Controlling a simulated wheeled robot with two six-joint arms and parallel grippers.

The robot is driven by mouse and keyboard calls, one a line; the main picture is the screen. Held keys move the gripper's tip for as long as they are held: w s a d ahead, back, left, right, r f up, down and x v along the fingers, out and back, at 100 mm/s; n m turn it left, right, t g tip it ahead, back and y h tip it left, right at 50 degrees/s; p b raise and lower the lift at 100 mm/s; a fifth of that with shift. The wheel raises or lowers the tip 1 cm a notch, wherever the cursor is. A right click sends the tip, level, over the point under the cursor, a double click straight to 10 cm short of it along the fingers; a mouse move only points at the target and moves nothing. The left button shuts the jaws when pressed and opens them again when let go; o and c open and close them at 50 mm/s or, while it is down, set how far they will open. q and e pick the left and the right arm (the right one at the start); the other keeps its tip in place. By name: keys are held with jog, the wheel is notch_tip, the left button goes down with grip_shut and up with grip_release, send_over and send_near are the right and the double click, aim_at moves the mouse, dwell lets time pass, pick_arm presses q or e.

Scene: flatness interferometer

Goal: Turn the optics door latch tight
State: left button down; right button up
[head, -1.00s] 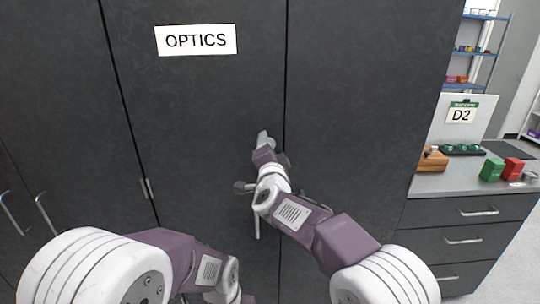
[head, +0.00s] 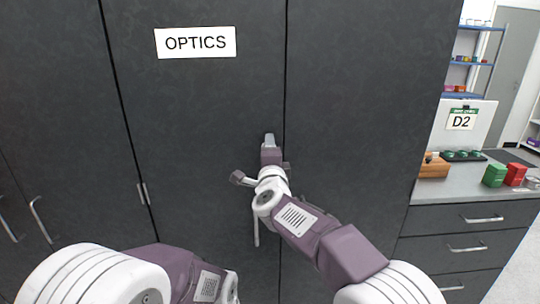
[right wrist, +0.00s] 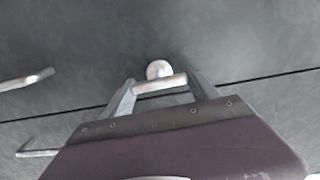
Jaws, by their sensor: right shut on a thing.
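The optics door (head: 200,120) is a dark grey cabinet door with a white OPTICS sign (head: 195,43) at its top. My right gripper (head: 269,141) is at the door, near the seam on its right. In the right wrist view my right gripper (right wrist: 162,90) has its fingers on either side of the pale bar of the latch (right wrist: 158,86), shut on it. A round light knob end (right wrist: 158,69) shows just beyond the bar. In the head view the gripper mostly hides the latch, so its exact angle is unclear. My left arm shows at the bottom left, its gripper out of view.
A vertical pull handle (head: 256,222) hangs below my right gripper. A grey counter (head: 440,188) with drawers stands at the right, holding a wooden block (head: 434,168), a green box (head: 494,175) and a red box (head: 516,174). The door surface around the latch is clear.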

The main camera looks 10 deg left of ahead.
jog(key=o, duration=1.4)
jog(key=shift+c, duration=0.2)
jog(key=b+v, duration=0.2)
jog(key=v, duration=0.7)
